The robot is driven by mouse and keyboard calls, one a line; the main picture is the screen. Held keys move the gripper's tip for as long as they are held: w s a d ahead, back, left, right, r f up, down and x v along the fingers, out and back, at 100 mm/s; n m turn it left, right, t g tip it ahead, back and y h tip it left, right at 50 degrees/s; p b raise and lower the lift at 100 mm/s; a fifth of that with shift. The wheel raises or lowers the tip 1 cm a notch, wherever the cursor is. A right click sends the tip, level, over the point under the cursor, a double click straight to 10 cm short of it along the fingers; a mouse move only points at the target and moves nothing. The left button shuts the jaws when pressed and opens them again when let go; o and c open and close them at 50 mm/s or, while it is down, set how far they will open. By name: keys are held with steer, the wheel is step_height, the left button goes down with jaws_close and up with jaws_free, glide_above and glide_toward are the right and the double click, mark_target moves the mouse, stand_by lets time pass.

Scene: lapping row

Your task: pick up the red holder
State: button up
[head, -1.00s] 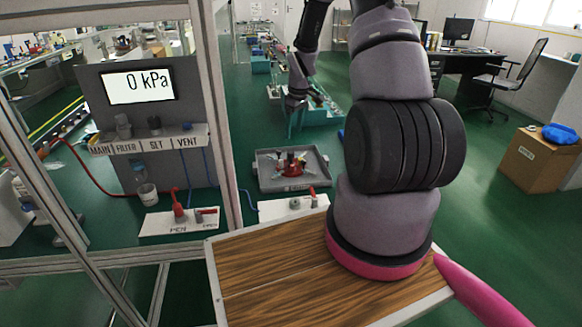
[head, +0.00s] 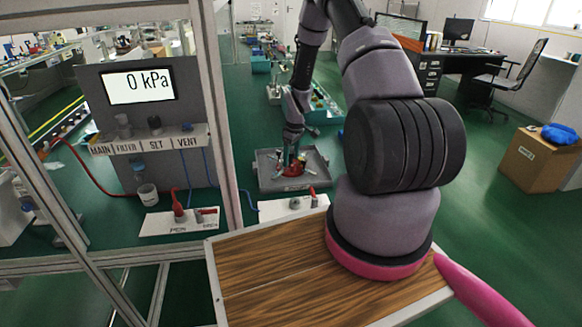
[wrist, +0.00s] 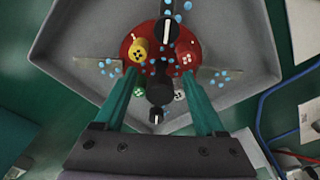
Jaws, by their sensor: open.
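The red holder (head: 292,171) sits in a grey tray (head: 262,184) in the head view. In the wrist view the red holder (wrist: 151,31) is a round red disc with a black post in its middle. A yellow knob (wrist: 138,49) and a red knob (wrist: 187,52) stand on it, with smaller green and white pieces at its near edge. My gripper (head: 291,157) is over the holder, pointing down. In the wrist view my gripper (wrist: 159,78) is open, its teal fingers on either side of the black post. I cannot tell whether they touch anything.
Small blue dots and two flat plates lie around the holder in the tray. A frame with a 0 kPa display (head: 138,86) and valve labels stands at left. A wooden-topped surface (head: 270,275) is in front. A cardboard box (head: 540,160) stands at right on open green floor.

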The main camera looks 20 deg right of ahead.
jaws_close()
stand_by(0.3)
